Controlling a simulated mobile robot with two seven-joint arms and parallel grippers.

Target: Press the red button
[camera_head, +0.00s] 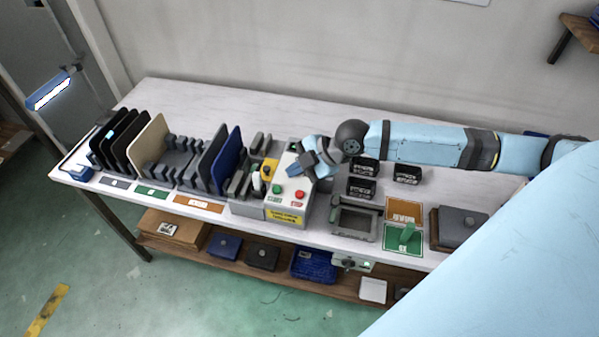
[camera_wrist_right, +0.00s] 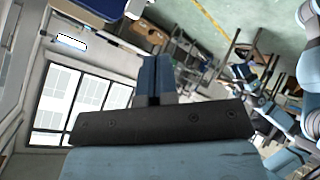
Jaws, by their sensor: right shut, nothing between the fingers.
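The red button (camera_head: 299,195) is a small round cap on the sloped top of a light grey control box (camera_head: 288,208). A green button (camera_head: 277,189) sits to its left on the same box. My right gripper (camera_head: 295,169) reaches in from the right and hangs over the back part of the box, behind the red button in the head view. It looks apart from the button. Its two blue fingers (camera_wrist_right: 153,79) are together and empty in the right wrist view. The buttons do not show in that view. My left gripper is not in view.
A yellow part with a black knob (camera_head: 269,169) stands at the box's left. Racks with upright panels (camera_head: 150,140) fill the table's left side. Black bins (camera_head: 362,187), a grey tray (camera_head: 337,229) and a green mat (camera_head: 398,245) lie to the right.

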